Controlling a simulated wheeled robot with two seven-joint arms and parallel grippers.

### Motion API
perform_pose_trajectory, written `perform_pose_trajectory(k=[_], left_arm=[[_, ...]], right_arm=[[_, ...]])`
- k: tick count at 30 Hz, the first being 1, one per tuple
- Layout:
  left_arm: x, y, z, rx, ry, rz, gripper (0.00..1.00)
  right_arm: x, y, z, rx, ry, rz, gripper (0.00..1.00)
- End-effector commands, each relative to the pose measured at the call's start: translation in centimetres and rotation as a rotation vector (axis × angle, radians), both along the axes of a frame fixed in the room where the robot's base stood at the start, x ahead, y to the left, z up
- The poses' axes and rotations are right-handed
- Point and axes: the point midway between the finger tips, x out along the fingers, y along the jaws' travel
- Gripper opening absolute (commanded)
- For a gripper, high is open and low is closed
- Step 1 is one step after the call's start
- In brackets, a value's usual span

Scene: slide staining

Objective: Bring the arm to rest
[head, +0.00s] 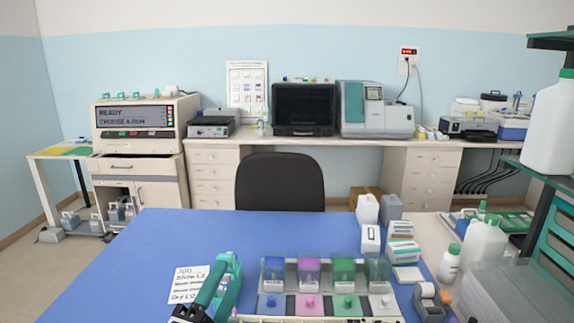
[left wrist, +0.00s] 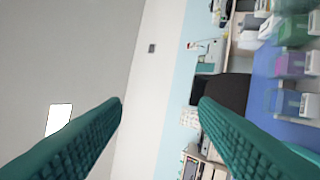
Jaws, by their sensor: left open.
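My left gripper (head: 228,270), with teal fingers, is raised over the front left of the blue table (head: 150,260). It hides part of a handwritten note (head: 187,285) behind it. In the left wrist view the two ridged teal fingers (left wrist: 160,105) are wide apart with nothing between them. That view is tilted and looks across the room to the wall and ceiling. My right gripper is not in view.
A row of staining jars with blue, pink, green and clear contents (head: 311,272) stands right of my left gripper. White bottles (head: 482,243) and boxes crowd the right side. A black chair (head: 280,182) stands behind the table. The table's left part is clear.

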Motion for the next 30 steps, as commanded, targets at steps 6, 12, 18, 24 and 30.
perform_pose_trajectory(k=[6,12,18,24,30], left_arm=[[-3.1,7.3,-14.8,-0.526,0.725,0.244,0.54],[-10.5,9.7,-23.7,-0.833,1.163,0.472,0.54],[-17.3,10.3,-28.0,-1.007,1.435,0.661,0.54],[-22.9,10.3,-30.6,-1.114,1.634,0.831,0.54],[-21.3,10.1,-36.5,-1.097,1.647,0.838,0.54]], right_arm=[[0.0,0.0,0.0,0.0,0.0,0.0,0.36],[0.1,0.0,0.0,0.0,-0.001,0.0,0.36],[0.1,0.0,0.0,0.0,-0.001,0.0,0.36],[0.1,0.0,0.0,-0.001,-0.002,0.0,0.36],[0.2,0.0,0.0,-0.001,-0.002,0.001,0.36]])
